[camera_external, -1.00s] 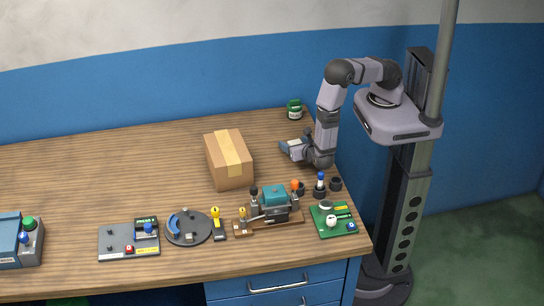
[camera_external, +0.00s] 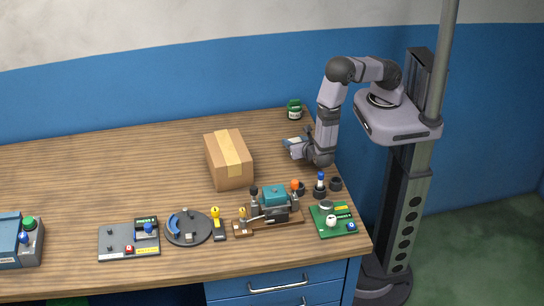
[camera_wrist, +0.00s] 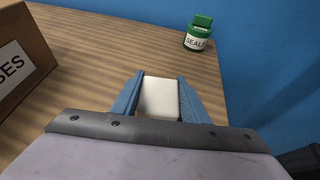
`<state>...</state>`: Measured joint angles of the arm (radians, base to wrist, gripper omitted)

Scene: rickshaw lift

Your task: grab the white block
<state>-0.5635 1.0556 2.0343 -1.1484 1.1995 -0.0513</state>
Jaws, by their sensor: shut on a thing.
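The white block (camera_wrist: 159,100) sits between the two blue fingers of my gripper (camera_wrist: 158,90) in the wrist view, and the fingers are shut on it. The wood tabletop shows just beyond it. In the external view my gripper (camera_external: 288,143) is low over the right rear part of the table, to the right of the cardboard box. The block shows there only as a small pale patch, mostly hidden by the gripper. I cannot tell whether it touches the table.
The cardboard box (camera_external: 229,160) stands left of my gripper. A green jar (camera_external: 294,109) stands behind, near the table's back edge. A teal vise-like device (camera_external: 273,198), small cups and a green board (camera_external: 333,220) lie toward the front. The left rear table is clear.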

